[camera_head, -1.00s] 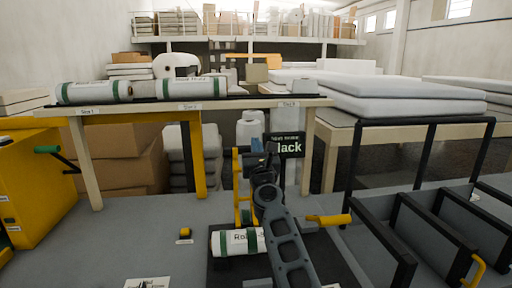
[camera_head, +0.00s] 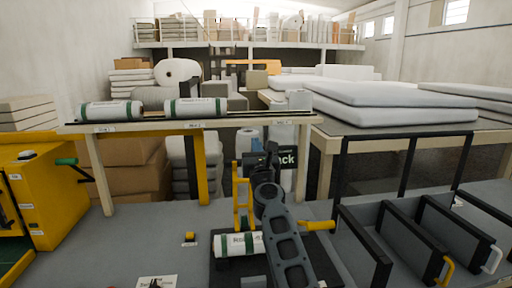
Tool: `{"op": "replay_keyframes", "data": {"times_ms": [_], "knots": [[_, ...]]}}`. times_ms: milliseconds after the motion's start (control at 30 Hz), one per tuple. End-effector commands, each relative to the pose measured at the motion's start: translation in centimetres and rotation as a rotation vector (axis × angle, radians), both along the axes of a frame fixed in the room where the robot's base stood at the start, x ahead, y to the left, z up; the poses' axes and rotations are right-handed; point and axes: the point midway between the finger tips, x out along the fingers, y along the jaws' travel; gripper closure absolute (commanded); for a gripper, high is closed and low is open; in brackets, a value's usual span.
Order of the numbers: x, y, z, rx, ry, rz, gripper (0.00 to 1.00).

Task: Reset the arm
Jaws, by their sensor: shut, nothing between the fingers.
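My gripper (camera_head: 258,150) is at the end of my dark grey arm, in the centre of the head view. It is small and partly hidden by the arm links, and it appears shut and empty. It is raised in front of the shelf table and touches no roll. A white roll with green bands (camera_head: 238,244) lies on the dark deck just left of my arm. Two similar rolls, a left one (camera_head: 110,110) and a right one (camera_head: 196,107), lie on the shelf table (camera_head: 140,126) behind.
A yellow cabinet (camera_head: 40,190) stands at the left. Black divider frames (camera_head: 410,235) fill the right front. A table (camera_head: 400,130) with white slabs (camera_head: 390,105) is behind them. A small yellow block (camera_head: 190,238) lies on the grey surface.

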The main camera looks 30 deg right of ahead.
Motion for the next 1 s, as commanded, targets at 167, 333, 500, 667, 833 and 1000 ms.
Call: {"op": "replay_keyframes", "data": {"times_ms": [167, 333, 500, 667, 833, 1000], "knots": [[0.0, 0.0, 0.0, 0.0, 0.0, 0.0, 1.0], [-0.3, -0.1, -0.6, -0.017, 0.01, -0.005, 1.0], [-3.4, -0.4, -4.9, -0.188, 0.093, -0.056, 1.0], [-9.0, -0.5, -10.8, -0.48, 0.222, -0.124, 1.0], [-15.5, -0.1, -16.1, -0.798, 0.349, -0.177, 1.0], [-22.5, 0.7, -20.3, -1.113, 0.458, -0.21, 1.0]]}}
